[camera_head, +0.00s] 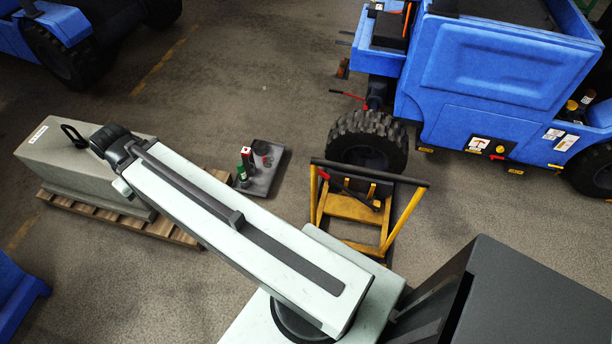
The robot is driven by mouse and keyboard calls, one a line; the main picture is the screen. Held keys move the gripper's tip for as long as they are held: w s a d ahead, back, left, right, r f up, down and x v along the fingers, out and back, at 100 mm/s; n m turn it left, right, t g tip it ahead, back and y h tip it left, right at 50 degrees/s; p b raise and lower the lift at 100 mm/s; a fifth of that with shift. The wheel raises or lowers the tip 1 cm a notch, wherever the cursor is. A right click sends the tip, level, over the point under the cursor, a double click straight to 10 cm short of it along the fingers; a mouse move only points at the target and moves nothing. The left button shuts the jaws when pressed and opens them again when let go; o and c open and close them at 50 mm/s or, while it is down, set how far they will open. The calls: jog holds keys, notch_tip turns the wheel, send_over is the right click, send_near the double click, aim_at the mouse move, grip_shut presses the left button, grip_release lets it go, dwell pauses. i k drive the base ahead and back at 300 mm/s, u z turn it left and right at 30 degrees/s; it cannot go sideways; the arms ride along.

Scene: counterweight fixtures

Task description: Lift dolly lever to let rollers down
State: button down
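The yellow wheel dolly (352,207) stands on the floor right of centre, close to the large black tyre of the blue vehicle. It has a dark crossbar handle (369,172) on top. A dark lever with a red end (324,174) lies aslant across the dolly's frame, its red end at the upper left. The rollers cannot be made out. My pale arm reaches from the bottom middle to the upper left, away from the dolly.
A blue vehicle (500,70) with a black tyre (367,140) fills the upper right. A red rod (347,95) shows by its axle. A grey counterweight (65,165) sits on a wooden pallet (85,209) at left. A dark tray (270,180) holds cans. Floor between is clear.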

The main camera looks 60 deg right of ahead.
aim_at(324, 175)
jog(key=z, duration=0.15)
jog(key=i, duration=0.95)
jog(key=u, duration=0.05)
